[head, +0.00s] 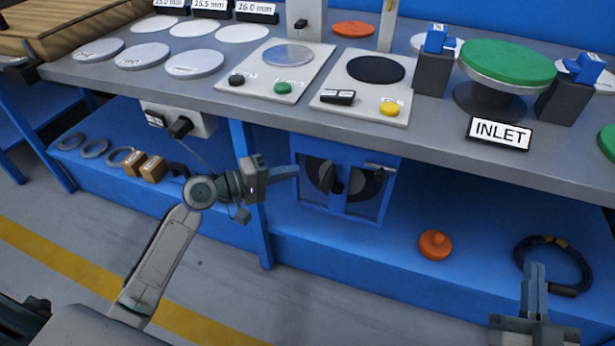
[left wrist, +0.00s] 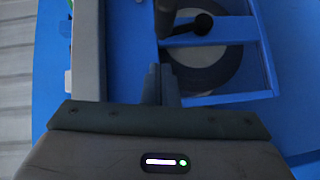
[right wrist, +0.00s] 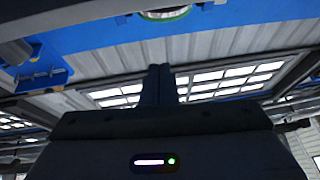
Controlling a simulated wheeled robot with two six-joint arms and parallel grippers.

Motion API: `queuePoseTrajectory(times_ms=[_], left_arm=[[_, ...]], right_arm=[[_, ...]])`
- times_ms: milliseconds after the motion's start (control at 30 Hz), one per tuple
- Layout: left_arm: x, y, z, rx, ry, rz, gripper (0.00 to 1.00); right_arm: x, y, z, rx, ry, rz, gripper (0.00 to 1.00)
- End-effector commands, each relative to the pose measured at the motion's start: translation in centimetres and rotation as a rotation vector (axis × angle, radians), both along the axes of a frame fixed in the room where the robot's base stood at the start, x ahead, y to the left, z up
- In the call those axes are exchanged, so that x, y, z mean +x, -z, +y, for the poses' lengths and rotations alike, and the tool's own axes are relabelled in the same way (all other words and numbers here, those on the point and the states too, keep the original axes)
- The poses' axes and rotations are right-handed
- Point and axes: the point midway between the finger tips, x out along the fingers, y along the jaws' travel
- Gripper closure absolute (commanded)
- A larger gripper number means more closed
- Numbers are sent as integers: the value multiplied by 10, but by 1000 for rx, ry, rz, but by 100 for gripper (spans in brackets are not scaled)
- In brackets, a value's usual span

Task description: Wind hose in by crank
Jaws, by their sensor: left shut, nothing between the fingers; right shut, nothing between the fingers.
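The reel (head: 372,190) sits in a blue frame (head: 348,211) under the bench, on the lower shelf. Its dark crank (head: 332,180) stands at the front; in the left wrist view the black crank (left wrist: 203,23) lies across the grey and dark reel (left wrist: 198,67). My left gripper (head: 296,171) is shut and empty, its tips just left of the frame and apart from the crank. Its closed fingers show in the left wrist view (left wrist: 160,72). My right gripper (head: 535,268) is shut and empty at the lower right, before the shelf. Any hose on the reel is not clear.
A black coil (head: 525,253) with a yellow band and an orange knobbed piece (head: 435,245) lie on the blue lower shelf. Several rings and brown blocks (head: 152,168) lie at its left. The grey bench top (head: 440,142) overhangs the reel. A blue leg (head: 258,235) stands near my left gripper.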

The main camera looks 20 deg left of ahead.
Motion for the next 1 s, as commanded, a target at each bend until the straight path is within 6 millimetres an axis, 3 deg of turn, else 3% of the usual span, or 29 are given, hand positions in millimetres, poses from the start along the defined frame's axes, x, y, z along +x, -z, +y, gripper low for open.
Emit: queuePoseTrajectory(times_ms=[67, 400, 900, 1000], left_arm=[[9, 0, -10, -6, 0, -2, 100], [7, 7, -44, -1, 1, 0, 100], [6, 7, -48, 0, 0, 0, 100], [6, 6, -49, -1, 0, 1, 100]], right_arm=[[-1, -1, 0, 0, 0, -10, 100], [0, -8, 0, -1, 1, -41, 100], [0, -11, 0, -3, 1, -51, 100], [-1, 3, 0, -1, -2, 28, 100]])
